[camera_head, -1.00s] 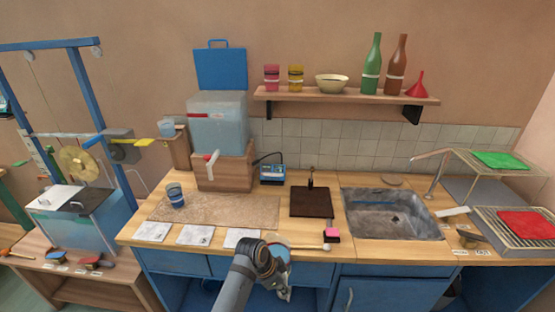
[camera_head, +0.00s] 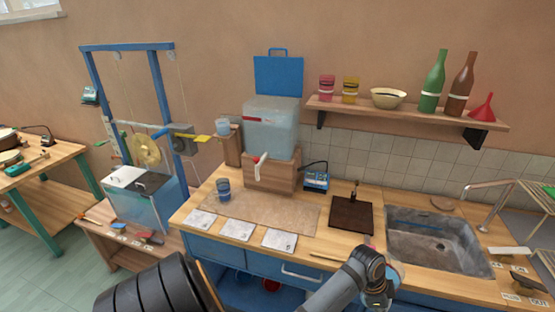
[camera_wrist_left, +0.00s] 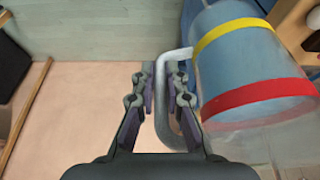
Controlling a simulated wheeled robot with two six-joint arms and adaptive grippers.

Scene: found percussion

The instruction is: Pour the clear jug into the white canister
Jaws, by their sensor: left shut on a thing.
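The clear jug (camera_wrist_left: 236,62) is at the right of the left wrist view, bluish and see-through, with a yellow band and a red band. My left gripper (camera_wrist_left: 163,76) is shut on its pale handle (camera_wrist_left: 187,112). The jug's far end is cut off by the picture edge, and I cannot tell its fill. I cannot make out a white canister in either view.
A frame with a gong (camera_head: 146,151) stands to the left. Floor (camera_head: 50,245) shows at far left.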

